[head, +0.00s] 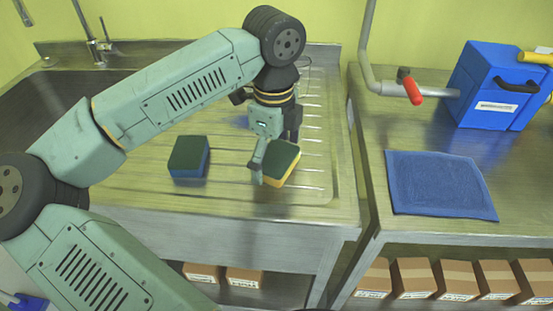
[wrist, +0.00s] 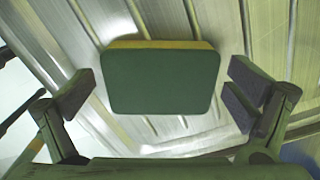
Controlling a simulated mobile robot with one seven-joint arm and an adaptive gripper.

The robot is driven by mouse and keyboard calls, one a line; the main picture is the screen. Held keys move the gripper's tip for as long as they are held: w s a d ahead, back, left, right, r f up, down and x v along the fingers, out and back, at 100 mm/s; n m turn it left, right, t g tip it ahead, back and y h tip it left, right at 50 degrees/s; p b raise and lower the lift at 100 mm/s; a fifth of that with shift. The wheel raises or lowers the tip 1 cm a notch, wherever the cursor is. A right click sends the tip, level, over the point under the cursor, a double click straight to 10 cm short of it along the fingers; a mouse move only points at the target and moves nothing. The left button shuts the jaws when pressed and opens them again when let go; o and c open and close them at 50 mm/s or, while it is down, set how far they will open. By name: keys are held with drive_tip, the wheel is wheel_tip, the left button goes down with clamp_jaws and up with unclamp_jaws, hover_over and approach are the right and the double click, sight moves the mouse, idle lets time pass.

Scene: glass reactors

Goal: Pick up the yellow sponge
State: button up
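The yellow sponge (head: 283,168) has a dark green top layer and lies on the ribbed steel drainboard near its front right. In the wrist view the sponge (wrist: 160,78) shows its green face, with a yellow strip along the far edge. My gripper (head: 277,158) is over the sponge in the head view, pointing down. In the wrist view my gripper (wrist: 160,92) is open, with one finger pad on each side of the sponge and a gap on both sides. The far finger is partly hidden in the head view.
A blue sponge (head: 188,157) with a green top lies left on the drainboard (head: 225,188). A sink basin (head: 45,95) is at the far left. The right counter holds a blue cloth (head: 440,184), a blue box (head: 492,88) and a pipe with a red-handled valve (head: 411,88).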

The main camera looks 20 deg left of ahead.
sight(275, 155)
drive_tip(key=c, duration=0.7)
drive_tip(key=shift+r, duration=0.1)
wheel_tip(275, 155, up, 10)
drive_tip(key=shift+f+b, duration=0.1)
drive_tip(key=shift+b, duration=1)
drive_tip(key=shift+o, duration=1)
drive_tip(key=c, duration=0.4)
